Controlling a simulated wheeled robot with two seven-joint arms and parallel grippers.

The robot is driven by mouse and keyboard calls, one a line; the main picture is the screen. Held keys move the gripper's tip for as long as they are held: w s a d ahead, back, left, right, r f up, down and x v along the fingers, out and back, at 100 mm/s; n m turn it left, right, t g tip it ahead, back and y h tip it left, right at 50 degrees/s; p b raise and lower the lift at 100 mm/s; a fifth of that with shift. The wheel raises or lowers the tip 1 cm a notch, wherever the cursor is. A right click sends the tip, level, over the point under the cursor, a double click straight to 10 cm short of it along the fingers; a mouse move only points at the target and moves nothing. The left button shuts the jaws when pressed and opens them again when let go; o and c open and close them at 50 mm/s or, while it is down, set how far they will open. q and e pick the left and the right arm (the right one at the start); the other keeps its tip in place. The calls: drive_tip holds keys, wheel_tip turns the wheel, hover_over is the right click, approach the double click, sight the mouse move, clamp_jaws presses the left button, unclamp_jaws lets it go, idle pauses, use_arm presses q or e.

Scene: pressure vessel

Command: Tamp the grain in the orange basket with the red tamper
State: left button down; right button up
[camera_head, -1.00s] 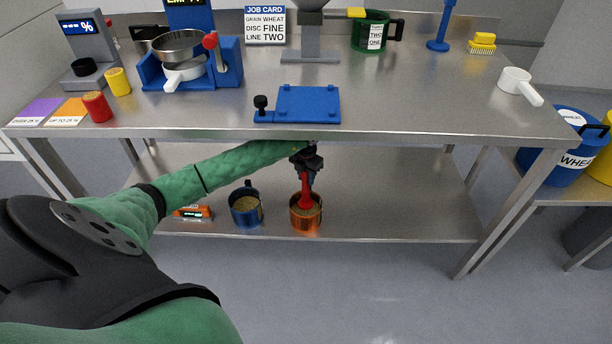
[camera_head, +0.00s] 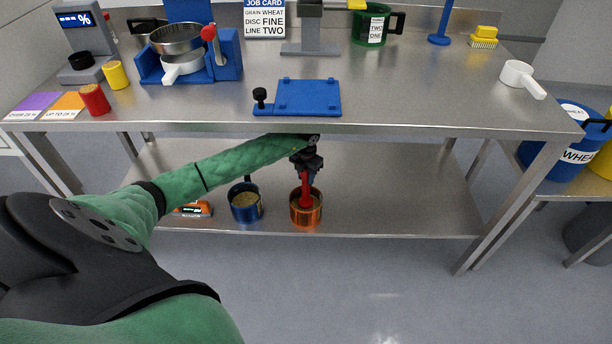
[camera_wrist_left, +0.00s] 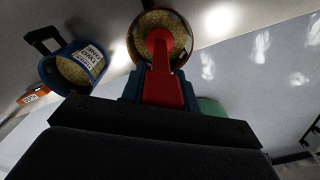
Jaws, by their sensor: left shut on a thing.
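The orange basket (camera_head: 306,214) stands on the lower shelf under the table, with grain in it; it also shows in the left wrist view (camera_wrist_left: 136,52). My left gripper (camera_head: 308,172) is above the basket, shut on the red tamper (camera_head: 305,190). The tamper points down into the basket, and in the left wrist view the tamper (camera_wrist_left: 162,75) has its round head over or on the grain (camera_wrist_left: 181,32). I cannot tell how firmly it presses. My right gripper is not in view.
A blue mug-like container of grain (camera_head: 245,207) stands left of the basket, and an orange device (camera_head: 193,209) lies farther left. The tabletop (camera_head: 400,90) is close above my left arm. The shelf (camera_head: 410,190) right of the basket is clear.

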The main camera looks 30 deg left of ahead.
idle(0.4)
use_arm(q)
drive_tip(key=shift+f+b, duration=0.85)
drive_tip(key=shift+f, duration=0.55)
drive_tip(key=shift+r, duration=0.2)
drive_tip(key=shift+r+p, duration=0.85)
drive_tip(key=shift+r, duration=0.45)
drive_tip(key=shift+f, duration=0.15)
drive_tip(key=shift+f+b, duration=0.85)
drive_tip(key=shift+f, duration=0.5)
